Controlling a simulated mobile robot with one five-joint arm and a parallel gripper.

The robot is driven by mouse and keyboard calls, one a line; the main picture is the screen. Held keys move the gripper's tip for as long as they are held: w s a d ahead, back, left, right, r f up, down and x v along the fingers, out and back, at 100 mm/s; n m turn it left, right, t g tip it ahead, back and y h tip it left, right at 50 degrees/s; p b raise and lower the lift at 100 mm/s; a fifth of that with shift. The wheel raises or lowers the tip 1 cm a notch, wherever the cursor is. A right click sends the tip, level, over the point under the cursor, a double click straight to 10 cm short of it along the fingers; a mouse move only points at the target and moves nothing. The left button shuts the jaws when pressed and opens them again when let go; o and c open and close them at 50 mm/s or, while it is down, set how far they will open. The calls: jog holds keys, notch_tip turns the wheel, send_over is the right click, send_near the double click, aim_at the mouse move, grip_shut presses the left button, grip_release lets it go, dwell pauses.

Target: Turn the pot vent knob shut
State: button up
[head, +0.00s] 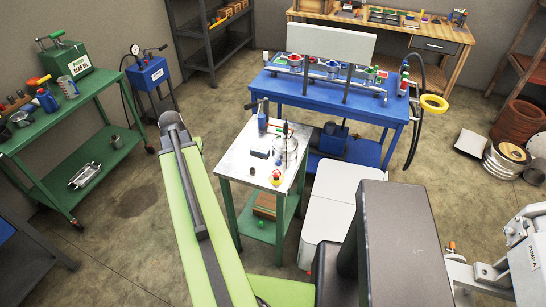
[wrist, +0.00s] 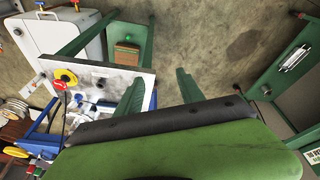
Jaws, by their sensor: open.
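A clear or metallic pot (head: 286,148) stands on the small steel-topped table (head: 237,152) in the head view. A small red-and-yellow knob-like part (head: 276,178) shows near that table's front edge. In the wrist view a round yellow part (wrist: 66,77) with red beside it shows over the same tabletop. I cannot tell for certain which part is the vent knob, or how far it is turned. My gripper (wrist: 180,135) shows as a large green piece with a dark edge strip across the bottom of the wrist view. It is open, apart from the knob and holds nothing visible.
A blue bench (head: 345,105) with a row of fittings stands behind the small table. A white cabinet (head: 328,190) stands to its right. A green cart (head: 95,150) is at the left. Floor is clear between the cart and my arm.

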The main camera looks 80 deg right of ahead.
jog(key=s+d+r+m+g+p, duration=0.1)
jog(key=s+d+m, duration=0.1)
jog(key=s+d, duration=0.45)
jog(key=s+d+r+m, duration=0.1)
jog(key=s+d+m, duration=0.15)
jog(key=s, duration=0.65)
jog(key=m+h, duration=0.1)
jog(key=m, duration=0.1)
send_near(278, 161)
jog(key=shift+g, duration=0.4)
jog(key=b+x, duration=0.3)
jog(key=b, duration=0.2)
jog(key=b+x, duration=0.3)
jog(key=b, duration=0.2)
jog(key=b+x, duration=0.3)
jog(key=b, duration=0.2)
jog(key=shift+w+d+b, duration=0.1)
jog(key=shift+w+b, duration=0.2)
jog(key=shift+b, duration=0.1)
jog(key=shift+r, duration=0.1)
grip_shut()
